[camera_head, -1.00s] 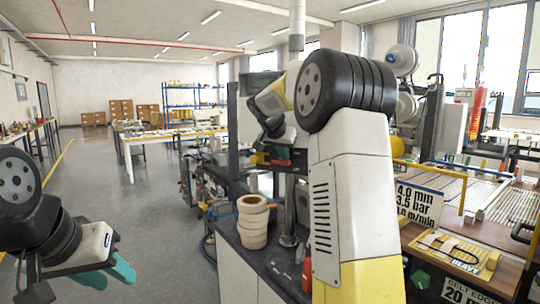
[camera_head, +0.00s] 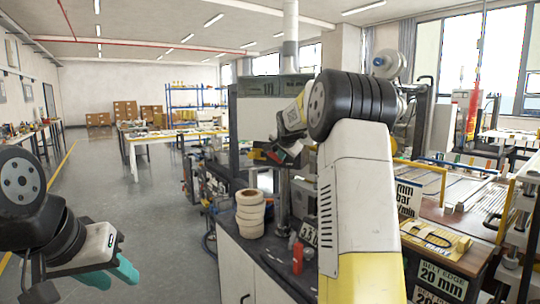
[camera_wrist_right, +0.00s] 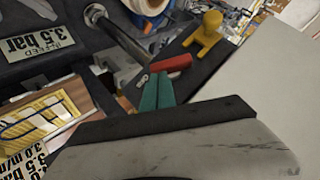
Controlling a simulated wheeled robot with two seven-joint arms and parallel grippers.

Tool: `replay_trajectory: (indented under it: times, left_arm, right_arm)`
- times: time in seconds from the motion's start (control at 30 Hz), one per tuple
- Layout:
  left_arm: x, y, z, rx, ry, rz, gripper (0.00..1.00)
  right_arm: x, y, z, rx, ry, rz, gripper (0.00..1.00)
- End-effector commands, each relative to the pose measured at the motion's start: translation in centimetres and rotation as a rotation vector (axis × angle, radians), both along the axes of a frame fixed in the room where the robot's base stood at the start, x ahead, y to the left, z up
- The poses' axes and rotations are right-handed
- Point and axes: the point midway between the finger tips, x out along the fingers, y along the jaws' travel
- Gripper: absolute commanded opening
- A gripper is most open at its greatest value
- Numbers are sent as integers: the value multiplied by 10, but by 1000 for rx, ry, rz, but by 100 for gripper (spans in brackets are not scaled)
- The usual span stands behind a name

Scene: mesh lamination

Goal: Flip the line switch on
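My right gripper (camera_wrist_right: 156,93) shows in the wrist view with its two teal fingers side by side, apparently shut with nothing visible between them. A red handle-like piece (camera_wrist_right: 171,64), possibly the line switch's lever, lies just beyond the fingertips; I cannot tell whether they touch it. In the head view my right gripper (camera_head: 281,152) is small and partly hidden by my right arm, over the bench with red and yellow parts near it. My left gripper (camera_head: 122,270) hangs low at the left, over the floor and away from the bench. Its finger gap is unclear.
A stack of tape rolls (camera_head: 250,213) and a red bottle (camera_head: 297,258) stand on the dark bench. A yellow knobbed piece (camera_wrist_right: 205,36) and a metal post (camera_wrist_right: 122,40) are close to my right gripper. Sign plates (camera_head: 441,278) are at the right. The left floor is clear.

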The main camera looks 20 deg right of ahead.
Motion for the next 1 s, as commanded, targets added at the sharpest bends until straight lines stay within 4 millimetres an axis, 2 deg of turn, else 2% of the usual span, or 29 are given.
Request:
replay_trajectory:
  times: [0.07, 1.0]
  left_arm:
    - [0, 0, 0, 0, 1, 0, 35]
    - [0, 0, 0, 0, 0, 0, 35]
  right_arm:
    - [0, -4, -5, 57, -44, -5, 0]
    - [2, 0, -39, 48, -39, 2, 0]
